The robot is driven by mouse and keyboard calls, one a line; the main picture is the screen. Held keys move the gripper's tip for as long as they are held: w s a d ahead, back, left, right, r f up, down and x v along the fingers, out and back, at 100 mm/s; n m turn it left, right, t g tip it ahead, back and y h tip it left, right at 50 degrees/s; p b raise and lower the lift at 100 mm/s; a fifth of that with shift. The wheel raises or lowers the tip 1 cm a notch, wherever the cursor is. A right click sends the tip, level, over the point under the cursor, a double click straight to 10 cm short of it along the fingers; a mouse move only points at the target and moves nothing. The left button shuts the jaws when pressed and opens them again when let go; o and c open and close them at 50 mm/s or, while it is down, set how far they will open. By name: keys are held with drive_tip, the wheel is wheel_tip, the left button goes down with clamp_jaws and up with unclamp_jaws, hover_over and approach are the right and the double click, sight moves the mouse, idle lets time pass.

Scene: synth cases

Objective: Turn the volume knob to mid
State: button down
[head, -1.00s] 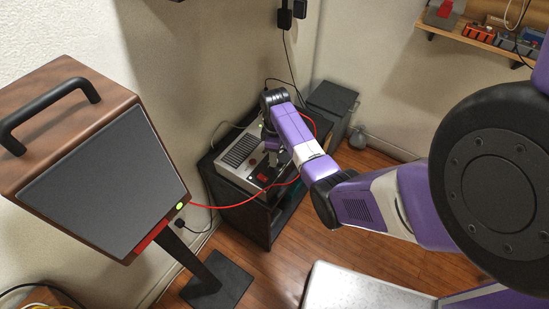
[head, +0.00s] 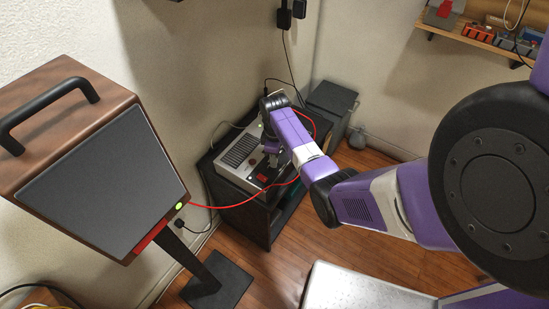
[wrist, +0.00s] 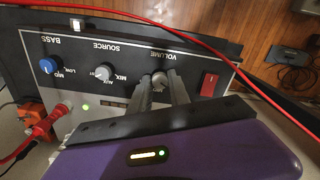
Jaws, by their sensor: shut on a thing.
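The volume knob (wrist: 159,80), a small grey knob under the upside-down label VOLUME, is on the dark front panel (wrist: 122,57) of an amplifier. My gripper (wrist: 160,88) is shut on this knob, one finger on each side in the wrist view. The fingers partly hide the knob and its scale, so I cannot read its setting. In the head view the grey amplifier (head: 240,151) sits on a black stand, with my gripper (head: 270,158) at its panel. The knob is hidden there by my arm.
Beside the volume knob are a red rocker switch (wrist: 209,84), a grey source knob (wrist: 103,72) and a blue bass knob (wrist: 48,66). A red cable (wrist: 200,45) crosses above the panel. A large speaker (head: 100,175) stands at the left in the head view.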

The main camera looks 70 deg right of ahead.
drive_tip(key=shift+m, duration=0.3)
drive_tip(key=m+p, duration=0.2)
drive_tip(key=m, duration=0.3)
drive_tip(key=shift+r, duration=0.1)
drive_tip(key=m+p, duration=0.1)
drive_tip(key=m, duration=0.5)
idle(0.3)
drive_tip(key=c, duration=1.2)
unclamp_jaws()
